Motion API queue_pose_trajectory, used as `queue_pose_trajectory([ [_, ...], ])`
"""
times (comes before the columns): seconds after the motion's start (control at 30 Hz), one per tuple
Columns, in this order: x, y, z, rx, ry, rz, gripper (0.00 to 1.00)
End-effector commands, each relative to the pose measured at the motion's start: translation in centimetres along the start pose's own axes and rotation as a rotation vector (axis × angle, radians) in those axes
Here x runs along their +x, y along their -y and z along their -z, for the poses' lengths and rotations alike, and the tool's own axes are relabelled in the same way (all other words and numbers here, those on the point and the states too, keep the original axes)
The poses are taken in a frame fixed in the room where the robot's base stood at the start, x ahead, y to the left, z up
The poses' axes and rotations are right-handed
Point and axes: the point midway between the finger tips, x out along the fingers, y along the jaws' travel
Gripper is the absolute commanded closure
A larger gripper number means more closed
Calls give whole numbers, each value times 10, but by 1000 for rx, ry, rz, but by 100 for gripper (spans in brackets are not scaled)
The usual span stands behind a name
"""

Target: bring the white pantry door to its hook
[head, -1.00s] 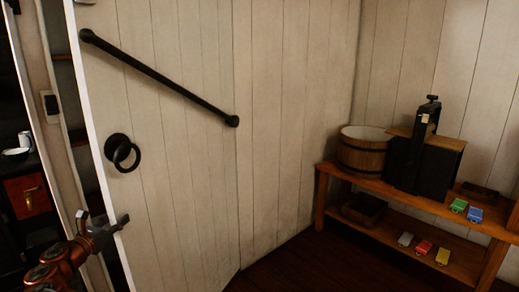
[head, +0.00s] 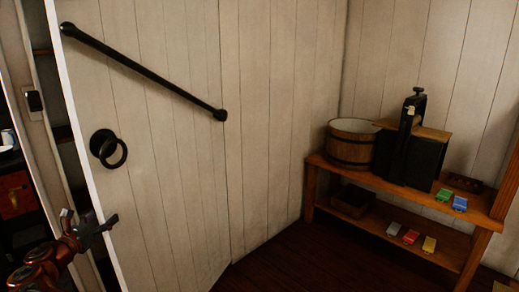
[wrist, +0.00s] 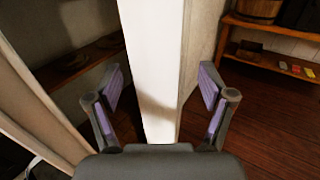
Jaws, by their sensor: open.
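The white pantry door (head: 170,190) stands open at the left of the head view, with a black diagonal bar (head: 150,75) and a black ring handle (head: 108,148). My gripper (head: 88,222) is at the door's free edge, below the ring. In the wrist view my gripper (wrist: 160,95) is open, with one finger on each side of the white door edge (wrist: 155,60). Gaps show between both fingers and the door. I cannot make out a hook in either view.
A wooden bench (head: 310,190) stands at the right, bearing a wooden tub (head: 352,150) and a black press-like device (head: 410,150). Small coloured boxes lie on it and on its lower shelf. Pantry shelves (wrist: 80,62) show behind the door. Dark floor (head: 290,262) before the bench is clear.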

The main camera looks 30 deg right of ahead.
Motion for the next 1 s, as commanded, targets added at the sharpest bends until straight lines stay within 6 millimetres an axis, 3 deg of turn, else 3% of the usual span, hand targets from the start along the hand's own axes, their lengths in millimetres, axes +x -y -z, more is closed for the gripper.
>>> queue_pose_trajectory([
  [1.0, -99, -1, -1, 1, 0, -4, 19],
])
